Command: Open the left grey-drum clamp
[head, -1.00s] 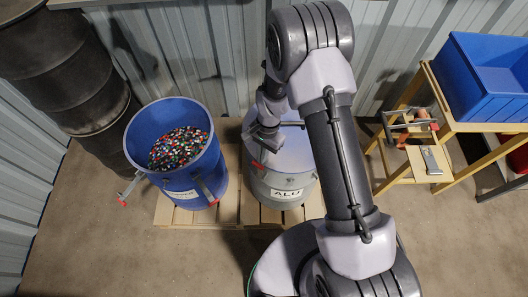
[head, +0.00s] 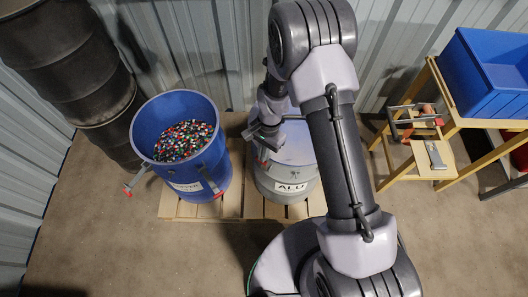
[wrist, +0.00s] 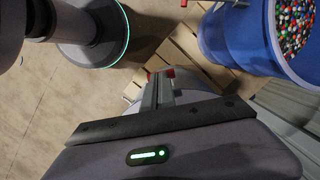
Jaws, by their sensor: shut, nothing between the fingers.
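The grey drum (head: 290,187), labelled ALU, stands on the pallet, with part of its pale top hidden behind my arm. In the wrist view, my gripper's narrow fingers (wrist: 158,94) are shut and empty. Red clamp parts show just beyond the fingertips. I cannot tell whether the fingers touch the clamp, or how far its lever is swung.
A blue drum (head: 152,145) full of coloured granules stands close on the left, with red-tipped clamp levers sticking outward. Both drums share a wooden pallet (head: 232,205). Dark drums (head: 75,60) stand at far left. A yellow bench with a blue bin (head: 490,85) is at right.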

